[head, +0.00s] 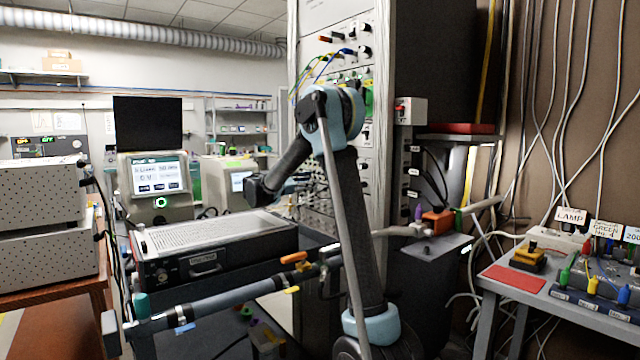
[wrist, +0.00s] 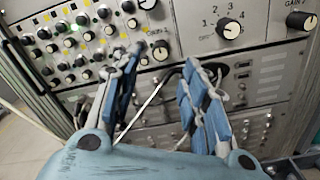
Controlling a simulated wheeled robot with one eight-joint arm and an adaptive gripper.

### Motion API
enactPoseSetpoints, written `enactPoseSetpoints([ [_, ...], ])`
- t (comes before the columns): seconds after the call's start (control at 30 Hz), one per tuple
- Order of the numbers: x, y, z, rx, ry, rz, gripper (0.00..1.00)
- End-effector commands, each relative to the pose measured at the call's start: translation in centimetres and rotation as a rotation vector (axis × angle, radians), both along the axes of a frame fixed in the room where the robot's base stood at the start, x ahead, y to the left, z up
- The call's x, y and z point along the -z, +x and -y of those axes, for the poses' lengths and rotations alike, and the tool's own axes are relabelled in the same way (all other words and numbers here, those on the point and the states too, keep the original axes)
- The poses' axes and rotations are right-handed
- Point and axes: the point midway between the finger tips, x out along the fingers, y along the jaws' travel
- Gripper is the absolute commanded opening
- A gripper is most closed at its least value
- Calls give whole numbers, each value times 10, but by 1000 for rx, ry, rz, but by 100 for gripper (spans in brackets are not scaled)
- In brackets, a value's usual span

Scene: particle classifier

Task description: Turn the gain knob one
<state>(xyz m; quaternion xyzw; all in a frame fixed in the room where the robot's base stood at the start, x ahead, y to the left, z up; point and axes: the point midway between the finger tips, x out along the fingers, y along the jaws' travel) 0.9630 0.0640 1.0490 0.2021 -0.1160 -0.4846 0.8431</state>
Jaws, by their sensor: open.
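The rack panel (wrist: 195,18) fills the top of the wrist view and carries many black knobs. A large black knob (wrist: 230,28) at upper right has numbers around it. Another black knob (wrist: 300,20) sits at the right edge under a partly cut-off label that seems to read "GAIN". A pale-capped knob (wrist: 160,50) appears between the fingertips of my gripper (wrist: 163,62). My gripper is open, its blue-and-grey fingers spread, with nothing held. In the head view my arm partly hides the rack (head: 318,70).
Thin cables (head: 318,68) hang from the rack front. A grey pipe (head: 225,297) crosses low in front. A side table (head: 560,300) with plugs stands at right.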

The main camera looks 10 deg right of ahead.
Motion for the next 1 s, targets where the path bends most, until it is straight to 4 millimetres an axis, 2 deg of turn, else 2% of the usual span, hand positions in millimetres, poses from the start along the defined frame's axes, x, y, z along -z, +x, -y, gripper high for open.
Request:
enactPoseSetpoints([
  [0.1,0,11,20,3,0,0,41],
  [0.3,0,25,43,1,0,0,41],
  [0.5,0,31,54,1,0,0,41],
  [0.8,0,32,55,0,0,0,41],
  [0.83,0,32,55,0,0,0,36],
  [1.0,0,32,54,0,0,0,0],
])
